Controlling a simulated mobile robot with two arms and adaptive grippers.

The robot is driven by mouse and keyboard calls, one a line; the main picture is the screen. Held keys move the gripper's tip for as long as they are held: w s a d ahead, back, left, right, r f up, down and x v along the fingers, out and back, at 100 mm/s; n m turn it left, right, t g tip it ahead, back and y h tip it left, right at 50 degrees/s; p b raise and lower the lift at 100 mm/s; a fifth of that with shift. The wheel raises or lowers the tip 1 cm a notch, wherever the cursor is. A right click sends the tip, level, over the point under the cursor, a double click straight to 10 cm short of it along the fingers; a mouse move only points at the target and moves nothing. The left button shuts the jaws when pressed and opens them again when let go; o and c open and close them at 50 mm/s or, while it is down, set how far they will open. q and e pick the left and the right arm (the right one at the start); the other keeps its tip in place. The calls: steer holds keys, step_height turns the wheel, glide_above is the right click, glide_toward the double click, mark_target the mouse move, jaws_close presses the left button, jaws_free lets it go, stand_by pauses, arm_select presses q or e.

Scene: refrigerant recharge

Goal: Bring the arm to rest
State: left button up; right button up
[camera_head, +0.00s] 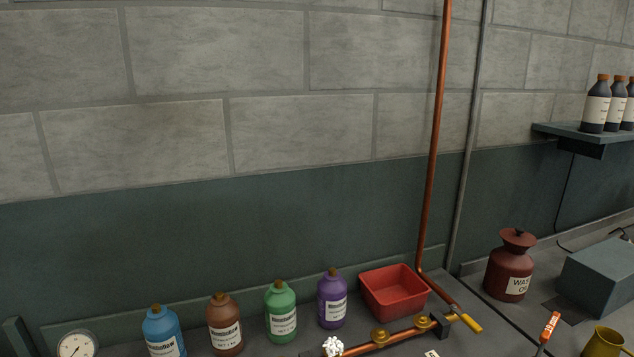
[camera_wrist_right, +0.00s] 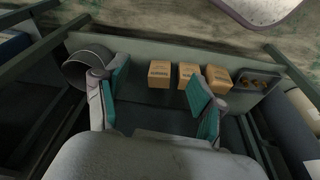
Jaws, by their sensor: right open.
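No gripper shows in the head view. My right gripper (camera_wrist_right: 161,97) is in the right wrist view, with its two teal-padded fingers wide apart. Nothing is between the fingers. Beyond the fingertips are several small tan boxes (camera_wrist_right: 159,74) on a grey-green shelf or tray (camera_wrist_right: 120,45), apart from the fingers. A dark rounded thing (camera_wrist_right: 85,62) lies behind the left finger and is partly hidden by it. My left gripper is in neither view.
In the head view, blue (camera_head: 163,328), brown (camera_head: 225,318), green (camera_head: 281,305) and purple (camera_head: 332,292) bottles stand on the bench. A red bin (camera_head: 392,290), copper pipe (camera_head: 436,150), waste oil can (camera_head: 508,265), pressure gauge (camera_head: 76,345) and grey box (camera_head: 602,272) are also there.

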steer(key=s+d+f+g+b, duration=0.1)
steer(key=s+d+f, duration=0.2)
steer(key=s+f, duration=1.5)
step_height(320, 180, down, 5)
steer(key=shift+s+d+r+g, duration=0.15)
steer(key=shift+s+r+g, duration=0.05)
steer(key=shift+s+g, duration=0.1)
